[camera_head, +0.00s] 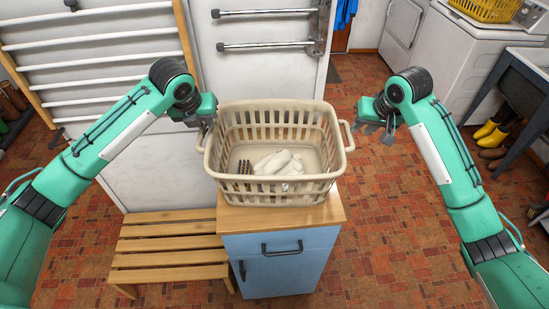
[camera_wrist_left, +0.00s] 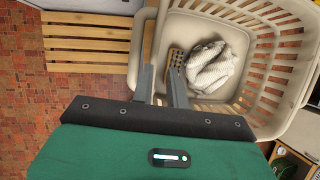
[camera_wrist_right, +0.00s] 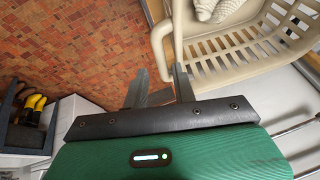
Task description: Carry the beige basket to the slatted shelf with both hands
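The beige basket (camera_head: 283,110) stands upright on the wood-topped blue cabinet (camera_head: 270,261). It holds a white cloth (camera_head: 278,163) and a brown brush-like item (camera_head: 244,167). My left gripper (camera_head: 206,126) is at the basket's left handle, its fingers apart, one over the handle side and one towards the inside; contact is unclear. The basket also shows in the left wrist view (camera_wrist_left: 285,60). The slatted shelf (camera_head: 167,246) is the low wooden one at lower left.
The slatted shelf's top is empty and stands close left of the cabinet. A white panel with rails (camera_head: 95,60) rises behind it. White machines (camera_head: 450,50), a dark sink stand (camera_head: 520,90) and yellow boots (camera_head: 490,135) are at right. Tiled floor is clear at front right.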

